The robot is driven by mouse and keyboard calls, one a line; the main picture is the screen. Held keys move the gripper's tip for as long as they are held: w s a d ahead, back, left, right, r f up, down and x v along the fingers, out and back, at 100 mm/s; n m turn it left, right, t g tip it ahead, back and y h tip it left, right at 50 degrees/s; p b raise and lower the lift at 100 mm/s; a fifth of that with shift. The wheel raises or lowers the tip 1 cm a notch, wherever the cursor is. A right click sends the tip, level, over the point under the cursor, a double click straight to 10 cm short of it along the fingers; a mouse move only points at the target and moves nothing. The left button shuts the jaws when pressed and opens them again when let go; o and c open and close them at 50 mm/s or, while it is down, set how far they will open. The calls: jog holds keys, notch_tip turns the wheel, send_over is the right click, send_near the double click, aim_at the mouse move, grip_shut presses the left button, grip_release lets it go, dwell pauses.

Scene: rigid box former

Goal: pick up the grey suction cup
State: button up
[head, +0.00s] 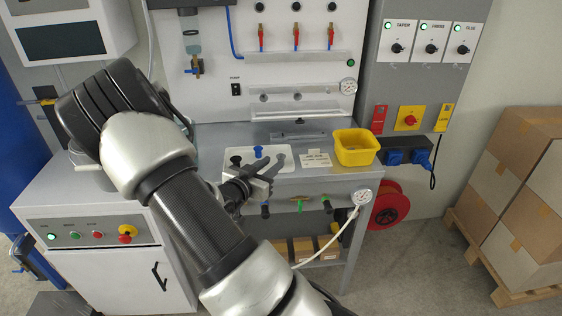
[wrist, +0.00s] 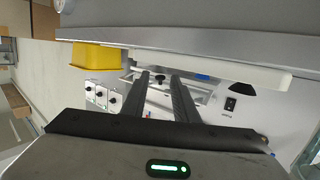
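A white tray (head: 288,166) on the bench carries small suction cups. A black cup (head: 236,160) stands at its left and a blue cup (head: 258,151) in its middle. A grey shape at the tray's right, by my fingers, looks like the grey suction cup (head: 281,158), partly hidden. My gripper (head: 272,177) is low over the tray's front right. In the wrist view, which is upside down, my gripper (wrist: 160,78) is open, and a small dark thing shows between the fingertips. I cannot tell whether it is the grey cup. The black cup (wrist: 240,88) and blue cup (wrist: 202,76) are right of the fingers.
A yellow bin (head: 356,148) stands on the bench to the right, with a white label card (head: 317,160) between it and the tray. A back panel (head: 270,60) with valves rises behind. Hose fittings (head: 327,203) line the bench front. Boxes (head: 525,180) stand far right.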

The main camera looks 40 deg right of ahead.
jog(key=x, duration=0.4)
jog(key=shift+d+f+b, duration=0.15)
jog(key=shift+f+b, duration=0.25)
jog(key=shift+w+d, duration=0.2)
jog(key=shift+d, duration=0.1)
grip_shut()
